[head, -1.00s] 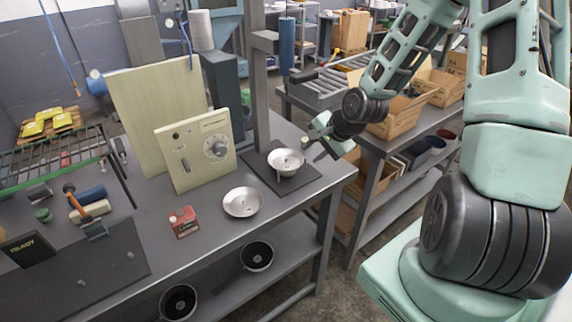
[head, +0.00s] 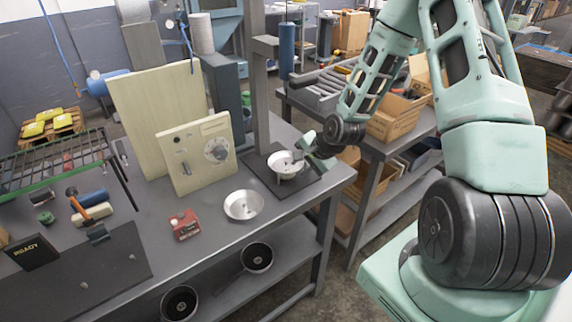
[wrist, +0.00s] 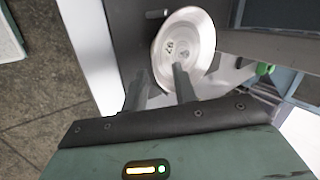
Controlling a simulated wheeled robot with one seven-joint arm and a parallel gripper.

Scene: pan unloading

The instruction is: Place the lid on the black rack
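A shiny metal round dish (head: 287,168) sits on the black mat by the post, with small parts visible inside. A second shallow metal round piece (head: 243,206) lies on the bench nearer me. I cannot tell for sure which is the lid. A dark wire rack with green edges (head: 55,160) stands at the left of the bench. My gripper (head: 304,152) is at the right rim of the dish on the mat. In the wrist view the dish (wrist: 193,30) lies just beyond my two fingers (wrist: 160,78), which are apart with nothing clearly held between them.
An upright control panel with a dial (head: 196,155) stands left of the dish. A small red box (head: 184,225) sits on the bench front. Dark pans (head: 257,257) are on the lower shelf. A second bench with cardboard boxes (head: 392,120) is at right.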

